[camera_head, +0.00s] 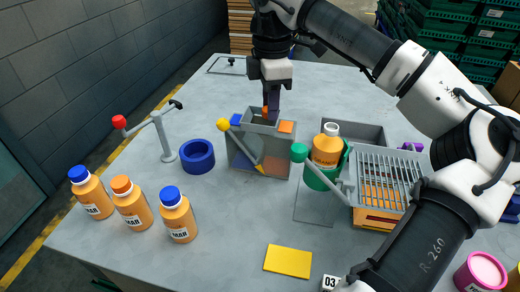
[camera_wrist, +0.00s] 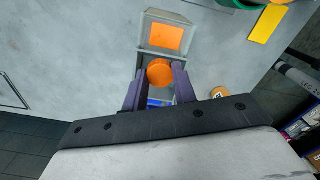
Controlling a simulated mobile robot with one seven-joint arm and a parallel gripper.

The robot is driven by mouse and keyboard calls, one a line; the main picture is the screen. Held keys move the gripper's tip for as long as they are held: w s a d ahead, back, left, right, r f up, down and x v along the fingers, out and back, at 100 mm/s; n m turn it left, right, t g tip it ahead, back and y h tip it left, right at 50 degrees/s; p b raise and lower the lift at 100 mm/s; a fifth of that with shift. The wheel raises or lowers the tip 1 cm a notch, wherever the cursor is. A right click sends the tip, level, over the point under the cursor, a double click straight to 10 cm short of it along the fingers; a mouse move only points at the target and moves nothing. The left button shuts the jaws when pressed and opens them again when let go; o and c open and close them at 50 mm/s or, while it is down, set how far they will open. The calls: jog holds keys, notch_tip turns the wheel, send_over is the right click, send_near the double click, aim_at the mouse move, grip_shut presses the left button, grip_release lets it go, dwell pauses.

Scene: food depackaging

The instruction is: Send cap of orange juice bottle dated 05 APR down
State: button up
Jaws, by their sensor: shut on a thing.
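My gripper (camera_wrist: 158,80) is shut on an orange cap (camera_wrist: 160,72), held between its two dark fingers. The cap also shows small below my gripper in the head view (camera_head: 265,111), over the grey sorting box (camera_head: 237,155). That box has a blue patch (camera_head: 236,120) on the left, an orange patch (camera_head: 286,127) on the right and a lever with a yellow ball (camera_head: 223,125). An orange juice bottle (camera_head: 327,149) with a bare white neck stands upright in a green holder (camera_head: 318,180). I cannot read its date.
Three capped bottles (camera_head: 131,204) stand at the left, with a red-knobbed lever (camera_head: 120,122) and blue ring (camera_head: 197,156) behind. A slatted rack (camera_head: 382,180) is right of the holder. A yellow card (camera_head: 288,261) lies in front. The back left table is mostly clear.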

jog(key=o, duration=1)
notch_tip(320, 180, up, 14)
jog(key=shift+s+f, duration=0.1)
jog(key=shift+f, duration=0.05)
dwell(0.3)
